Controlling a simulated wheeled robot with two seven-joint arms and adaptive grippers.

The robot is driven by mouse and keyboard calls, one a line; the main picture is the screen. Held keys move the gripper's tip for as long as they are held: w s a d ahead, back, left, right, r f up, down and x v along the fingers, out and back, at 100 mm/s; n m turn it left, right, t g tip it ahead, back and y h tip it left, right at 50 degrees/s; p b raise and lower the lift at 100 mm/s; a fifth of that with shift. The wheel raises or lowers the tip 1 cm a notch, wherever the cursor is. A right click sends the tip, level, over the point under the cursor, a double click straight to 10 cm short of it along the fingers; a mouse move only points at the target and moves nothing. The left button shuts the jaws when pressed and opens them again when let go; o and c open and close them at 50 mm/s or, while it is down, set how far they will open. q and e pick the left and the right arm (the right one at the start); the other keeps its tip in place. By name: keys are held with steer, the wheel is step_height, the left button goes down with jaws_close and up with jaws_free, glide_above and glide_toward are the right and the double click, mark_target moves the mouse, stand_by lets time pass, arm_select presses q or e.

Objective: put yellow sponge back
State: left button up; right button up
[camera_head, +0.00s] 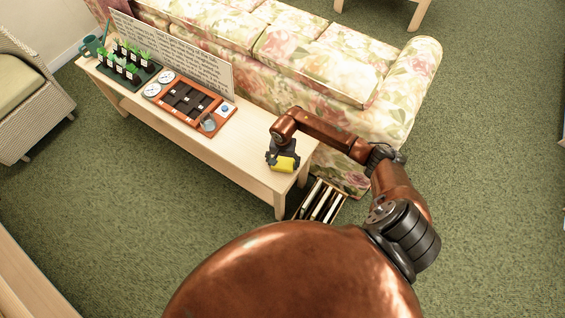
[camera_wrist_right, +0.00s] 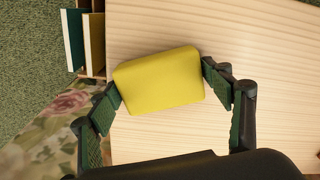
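The yellow sponge (camera_head: 283,164) is at the right end of the long pale wooden table (camera_head: 245,158) in the head view. In the right wrist view the sponge (camera_wrist_right: 160,80) lies between the two fingers, which touch it on opposite sides. My right gripper (camera_head: 281,157) is shut on it, and it also fills the lower part of the right wrist view (camera_wrist_right: 162,88). I cannot tell whether the sponge rests on the tabletop or hangs just above it. My left gripper is not in view.
On the table stand a red-brown tray (camera_head: 222,113) with dark blocks and dials, potted plants (camera_head: 128,62), a green watering can (camera_head: 92,46) and a text board (camera_head: 175,52). A floral sofa (camera_head: 310,65) is behind. A crate of books (camera_head: 320,203) stands by the table's right end.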

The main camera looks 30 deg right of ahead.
mark_target(283, 163)
steer(key=shift+o, duration=1.2)
steer(key=shift+r, duration=0.25)
step_height(283, 163, up, 12)
steer(key=p, duration=0.2)
